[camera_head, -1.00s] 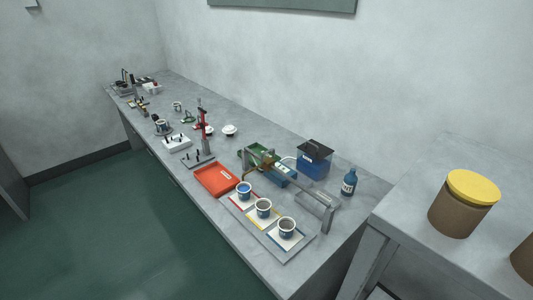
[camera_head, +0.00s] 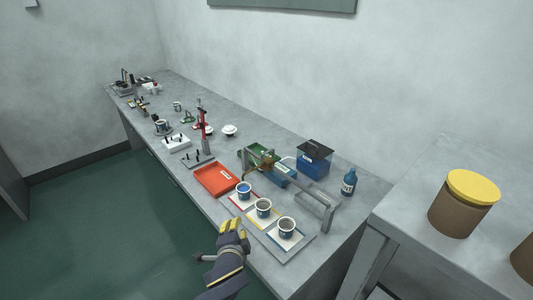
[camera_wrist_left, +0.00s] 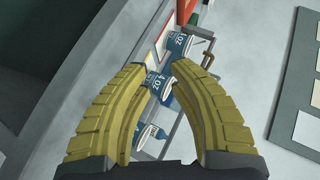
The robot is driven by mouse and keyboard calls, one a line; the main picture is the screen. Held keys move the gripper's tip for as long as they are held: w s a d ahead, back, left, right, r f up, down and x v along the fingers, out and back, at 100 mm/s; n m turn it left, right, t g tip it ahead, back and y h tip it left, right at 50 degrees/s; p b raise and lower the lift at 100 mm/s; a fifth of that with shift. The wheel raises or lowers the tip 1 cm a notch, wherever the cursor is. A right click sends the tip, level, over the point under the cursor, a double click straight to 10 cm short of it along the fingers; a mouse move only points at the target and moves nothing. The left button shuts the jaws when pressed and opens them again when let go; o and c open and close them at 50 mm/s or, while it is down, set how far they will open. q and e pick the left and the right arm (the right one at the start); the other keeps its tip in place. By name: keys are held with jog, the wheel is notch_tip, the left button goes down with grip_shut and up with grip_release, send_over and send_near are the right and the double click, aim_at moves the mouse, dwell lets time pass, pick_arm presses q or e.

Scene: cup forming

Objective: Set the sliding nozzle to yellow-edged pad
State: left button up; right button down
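A grey rail frame (camera_head: 300,180) spans behind three pads on the bench. A small brownish part near the rail's left end looks like the sliding nozzle (camera_head: 267,160); its detail is too small to tell. The yellow-edged pad (camera_head: 253,217) is the middle one, with a cup (camera_head: 263,208) on it. My left gripper (camera_head: 233,224) is in front of the bench edge, short of the pads and apart from the rail. In the left wrist view its yellow fingers (camera_wrist_left: 164,66) are apart and empty, with cups visible beyond them. My right gripper is not in view.
A red-edged pad with a cup (camera_head: 243,190) lies to the left, and a blue-edged pad with a cup (camera_head: 287,228) to the right. A red tray (camera_head: 216,180), a blue box (camera_head: 313,160) and a blue bottle (camera_head: 348,183) stand around the rail.

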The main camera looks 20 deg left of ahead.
aim_at(266, 153)
pick_arm(q)
jog(key=w+d+r+m+t, duration=0.3)
jog(key=w+d+r+t, duration=0.15)
jog(key=w+r, duration=0.8)
jog(key=shift+g, duration=0.45)
jog(key=x, duration=1.7)
jog(key=shift+w+d+f, duration=0.3)
jog(key=shift+w+f, duration=0.05)
jog(key=shift+c, duration=0.4)
grip_shut()
